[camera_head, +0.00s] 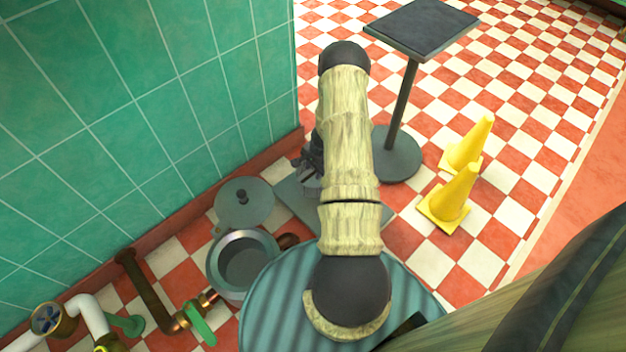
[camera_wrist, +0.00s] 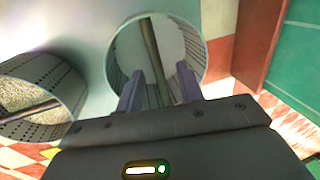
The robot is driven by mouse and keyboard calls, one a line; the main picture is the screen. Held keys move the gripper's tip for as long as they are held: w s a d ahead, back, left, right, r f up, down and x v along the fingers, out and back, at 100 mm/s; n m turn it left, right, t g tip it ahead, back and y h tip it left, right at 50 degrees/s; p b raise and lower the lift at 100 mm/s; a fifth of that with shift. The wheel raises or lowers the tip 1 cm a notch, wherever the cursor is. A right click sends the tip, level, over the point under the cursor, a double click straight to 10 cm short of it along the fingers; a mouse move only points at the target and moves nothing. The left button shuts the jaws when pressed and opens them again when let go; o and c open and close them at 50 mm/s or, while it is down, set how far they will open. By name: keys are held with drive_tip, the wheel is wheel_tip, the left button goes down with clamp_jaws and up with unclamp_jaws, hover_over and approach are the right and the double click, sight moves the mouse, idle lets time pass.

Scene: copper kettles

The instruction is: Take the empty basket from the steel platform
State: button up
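In the wrist view, the empty basket (camera_wrist: 178,42) is a round, perforated metal basket with a bar handle (camera_wrist: 149,45) across its mouth. My gripper (camera_wrist: 160,70) is open over it, with the bar running between its two fingers. I cannot tell whether either finger touches the bar. A second perforated basket (camera_wrist: 66,82), with beige grainy contents, stands to the left. The steel platform (camera_wrist: 92,35) shows pale around them. In the head view, the platform (camera_head: 297,200) lies low near the tiled wall, and my arm hides most of the baskets and gripper.
A steel pot (camera_head: 246,262) and a round grey lid (camera_head: 244,203) lie left of the platform, near pipes and valves (camera_head: 200,322). A striped round top (camera_head: 275,305) is closest. A pedestal stand (camera_head: 398,105) and two yellow cones (camera_head: 452,200) are right, with open checkered floor beyond.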

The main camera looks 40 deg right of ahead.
sight(313, 173)
drive_tip(key=f+b, duration=0.2)
drive_tip(key=f, duration=0.1)
drive_tip(key=f+b, duration=0.1)
drive_tip(key=shift+w+a+f, duration=0.1)
drive_tip(key=shift+w+f, duration=0.25)
drive_tip(key=shift+f, duration=0.05)
clamp_jaws()
